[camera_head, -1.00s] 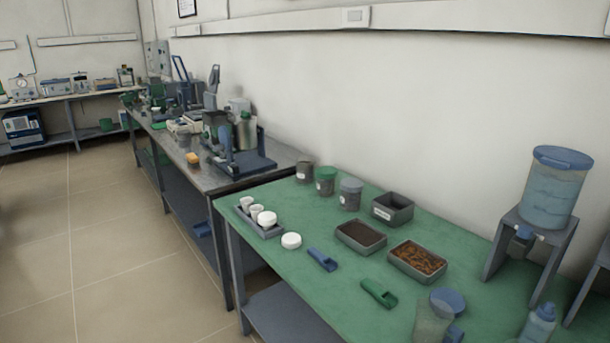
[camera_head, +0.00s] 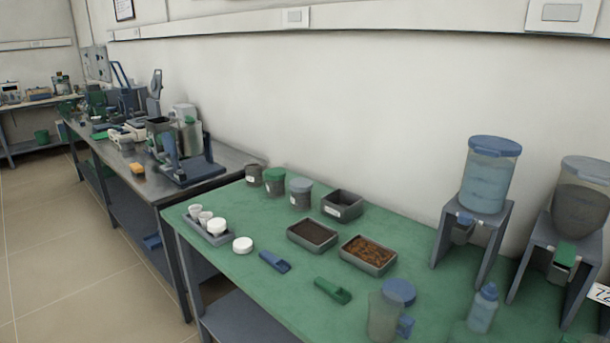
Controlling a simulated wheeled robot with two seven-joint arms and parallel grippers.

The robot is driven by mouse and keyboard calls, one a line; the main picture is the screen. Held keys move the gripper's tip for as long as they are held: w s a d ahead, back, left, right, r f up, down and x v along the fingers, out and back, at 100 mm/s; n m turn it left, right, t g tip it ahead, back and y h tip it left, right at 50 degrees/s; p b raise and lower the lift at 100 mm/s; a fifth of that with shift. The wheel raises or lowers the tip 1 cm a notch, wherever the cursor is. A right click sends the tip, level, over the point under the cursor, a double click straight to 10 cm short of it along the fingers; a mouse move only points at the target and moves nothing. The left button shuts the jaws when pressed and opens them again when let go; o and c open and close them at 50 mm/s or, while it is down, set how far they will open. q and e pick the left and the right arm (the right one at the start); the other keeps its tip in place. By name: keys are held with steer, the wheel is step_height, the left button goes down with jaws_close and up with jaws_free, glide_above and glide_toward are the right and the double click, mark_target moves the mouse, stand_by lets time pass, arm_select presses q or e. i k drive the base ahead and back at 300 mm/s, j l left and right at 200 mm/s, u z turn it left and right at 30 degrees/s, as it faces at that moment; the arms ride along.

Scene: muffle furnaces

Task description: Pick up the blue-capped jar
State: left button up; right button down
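A dark grey jar with a grey-blue cap and a white label (camera_head: 300,195) stands upright at the back of the green-topped table (camera_head: 225,262). A dark jar without a coloured cap (camera_head: 254,176) stands further left. A clear container (camera_head: 383,316) stands at the front right of the table, with a blue round lid (camera_head: 400,291) beside or behind it; I cannot tell whether they touch. Neither of my grippers shows in this view.
Blue and green scoops (camera_head: 275,262) (camera_head: 332,291) lie in front. Dispensers (camera_head: 487,180) (camera_head: 577,208) stand on the right. A metal bench (camera_head: 140,165) adjoins on the left.

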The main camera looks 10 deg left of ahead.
mark_target(254, 169)
steer(key=i+j+z, duration=0.15)
steer(key=j+z, duration=0.2)
steer(key=z, duration=0.15)
steer(key=i+j+z, duration=0.1)
steer(key=j+z, duration=0.7)
steer(key=j, duration=0.7)
steer(key=k+j+z, duration=0.1)
steer(key=j+z, duration=0.25)
steer(key=j, duration=0.7)
steer(key=k+j, duration=0.1)
steer(key=j, duration=1.05)
steer(key=k+j, duration=0.15)
steer(key=j, duration=1)
